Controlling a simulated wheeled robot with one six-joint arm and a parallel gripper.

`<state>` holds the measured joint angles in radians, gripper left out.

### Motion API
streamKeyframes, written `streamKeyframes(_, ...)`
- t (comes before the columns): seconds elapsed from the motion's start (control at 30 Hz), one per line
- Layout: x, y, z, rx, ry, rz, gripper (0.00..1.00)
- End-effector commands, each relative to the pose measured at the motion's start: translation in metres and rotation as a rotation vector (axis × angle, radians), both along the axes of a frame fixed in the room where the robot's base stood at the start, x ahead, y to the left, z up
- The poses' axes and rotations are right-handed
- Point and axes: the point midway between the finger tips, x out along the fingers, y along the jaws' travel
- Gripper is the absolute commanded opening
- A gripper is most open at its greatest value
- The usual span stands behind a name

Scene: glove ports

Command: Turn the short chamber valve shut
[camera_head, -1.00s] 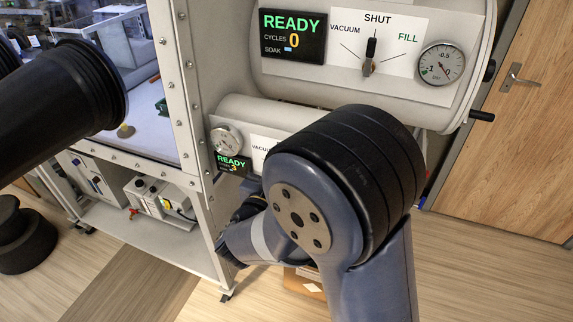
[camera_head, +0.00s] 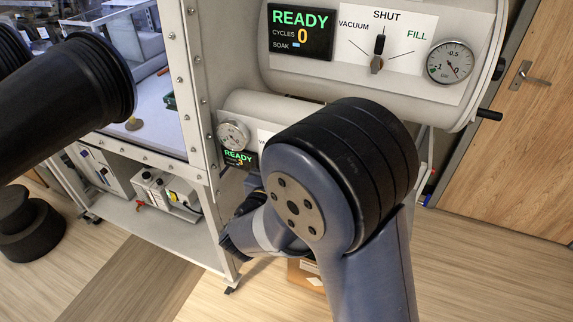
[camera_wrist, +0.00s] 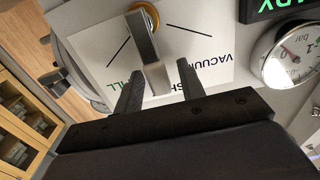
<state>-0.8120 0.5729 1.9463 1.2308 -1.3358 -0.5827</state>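The short chamber (camera_head: 270,103) is the smaller, lower cylinder in the head view; my arm hides its valve there. In the wrist view its valve lever (camera_wrist: 150,52) is a grey bar with an orange-bronze hub (camera_wrist: 143,16), over a white label plate (camera_wrist: 85,38). The lever runs from the hub down between the two dark fingers of my gripper (camera_wrist: 158,86). The fingers stand apart, with a gap visible on each side of the lever. The lever covers part of the SHUT label; VACUUM and FILL show on either side.
A gauge (camera_wrist: 290,52) and a READY display (camera_wrist: 275,8) sit beside the plate. Above is the larger chamber, with its own valve (camera_head: 377,62) and gauge (camera_head: 450,62). A black glove port (camera_head: 70,95) juts out at left. Wooden floor (camera_head: 480,265) is clear at right.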

Motion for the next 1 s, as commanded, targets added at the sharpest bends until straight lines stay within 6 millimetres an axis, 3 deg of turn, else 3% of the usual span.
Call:
streamKeyframes(0.37,-0.006,0.003,0.0,0.001,0.0,0.002,0.4)
streamKeyframes(0.8,-0.073,0.028,-0.001,0.002,-0.002,0.005,0.4)
streamKeyframes(1.0,-0.094,0.035,-0.001,0.0,0.0,0.003,0.4)
